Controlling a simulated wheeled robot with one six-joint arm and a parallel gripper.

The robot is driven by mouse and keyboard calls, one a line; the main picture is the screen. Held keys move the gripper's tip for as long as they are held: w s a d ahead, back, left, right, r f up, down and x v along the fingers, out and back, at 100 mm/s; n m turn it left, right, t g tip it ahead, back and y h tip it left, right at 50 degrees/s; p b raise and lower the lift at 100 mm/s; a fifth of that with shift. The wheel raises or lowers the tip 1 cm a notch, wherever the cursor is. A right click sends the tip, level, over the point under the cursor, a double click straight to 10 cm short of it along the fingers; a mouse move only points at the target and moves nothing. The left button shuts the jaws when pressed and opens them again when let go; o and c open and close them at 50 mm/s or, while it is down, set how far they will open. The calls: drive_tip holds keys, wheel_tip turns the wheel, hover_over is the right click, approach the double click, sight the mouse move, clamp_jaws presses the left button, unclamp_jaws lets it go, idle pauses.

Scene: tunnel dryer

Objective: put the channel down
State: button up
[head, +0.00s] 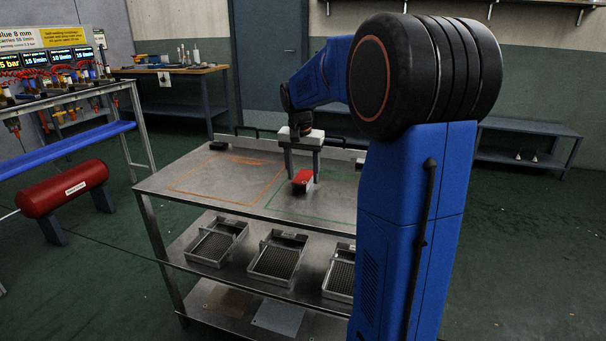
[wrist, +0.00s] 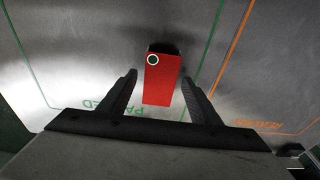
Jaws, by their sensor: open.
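The channel is a red block (head: 302,182) with a dark end, on the steel table top inside the green outline (head: 280,211). In the wrist view the red channel (wrist: 161,88) shows a pale ring with a dark green centre near its far end, beside a black part. My gripper (head: 303,175) is over it, fingers pointing down on either side. In the wrist view my gripper (wrist: 159,77) is open, with a gap to the channel on the left and a narrower one on the right. The channel's underside is hidden.
An orange outline (head: 215,160) marks a bare area to the left on the table. A small black object (head: 218,146) lies at the back left. Several metal trays (head: 275,262) stand on the shelf below. A red tank (head: 64,188) is left of the table.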

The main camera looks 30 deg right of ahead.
sight(301, 180)
wheel_tip(301, 180, up, 12)
drive_tip(key=s+a, duration=0.1)
drive_tip(key=a, duration=0.1)
drive_tip(key=s+a+f+n, duration=0.2)
drive_tip(key=s+a+n, duration=0.1)
drive_tip(key=s+a, duration=0.45)
drive_tip(key=s+a+f+n+t, duration=0.1)
drive_tip(key=s+a+f+n, duration=0.1)
drive_tip(key=s+f, duration=0.3)
drive_tip(key=s+a+f+n+t+y, duration=0.1)
drive_tip(key=s+a+f+n, duration=0.2)
drive_tip(key=s, duration=0.7)
drive_tip(key=s+a+f+n+t, duration=0.1)
drive_tip(key=s+a+f+n, duration=0.1)
drive_tip(key=s+a+f, duration=0.3)
drive_tip(key=s+f, duration=0.1)
drive_tip(key=s, duration=0.1)
drive_tip(key=shift+s+a+f+t, duration=0.3)
drive_tip(key=shift+s+a+f, duration=0.05)
drive_tip(key=shift+s+a, duration=0.05)
